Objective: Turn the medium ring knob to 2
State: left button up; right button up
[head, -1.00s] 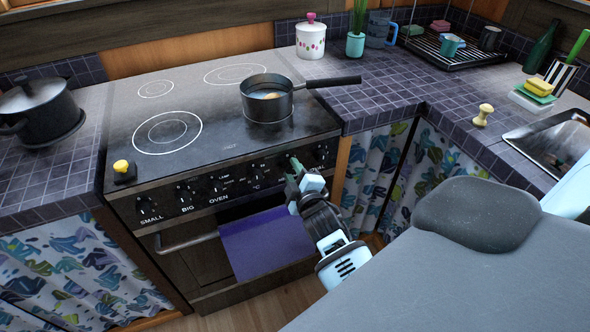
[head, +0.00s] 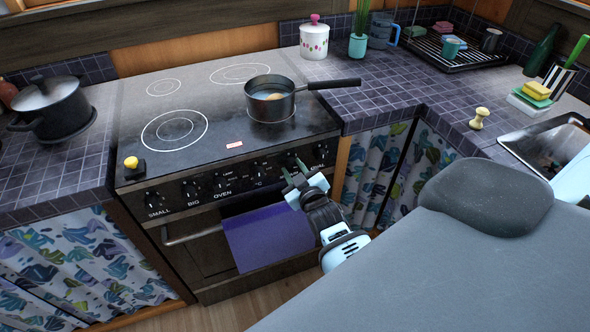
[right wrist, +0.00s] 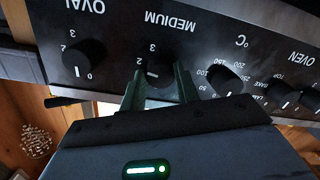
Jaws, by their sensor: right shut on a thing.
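The medium ring knob (right wrist: 160,72) is a black round knob under the upside-down word MEDIUM in the right wrist view. My right gripper (right wrist: 160,85) has a green finger on each side of it and is shut on it. A short white line shows on the knob, near the printed 2 and 3; its exact setting I cannot tell. In the head view my right gripper (head: 295,172) is at the right part of the stove's front panel, and its fingers partly hide the knob (head: 290,160). My left gripper is not in view.
The oval knob (right wrist: 83,56) and the °C knob (right wrist: 224,78) flank the medium knob closely. A saucepan (head: 270,101) stands on the hob (head: 205,100). A purple towel (head: 268,240) hangs on the oven door below. A yellow-topped timer (head: 131,165) sits at the hob's front left.

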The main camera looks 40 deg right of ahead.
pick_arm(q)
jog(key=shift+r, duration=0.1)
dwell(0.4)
pick_arm(e)
jog(key=o, duration=1)
jog(key=shift+c, duration=0.2)
jog(key=shift+s, duration=0.15)
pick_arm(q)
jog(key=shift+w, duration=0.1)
pick_arm(e)
jog(key=v, duration=0.7)
jog(key=shift+s, duration=0.25)
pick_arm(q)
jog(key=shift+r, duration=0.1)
pick_arm(e)
jog(key=shift+a, duration=0.1)
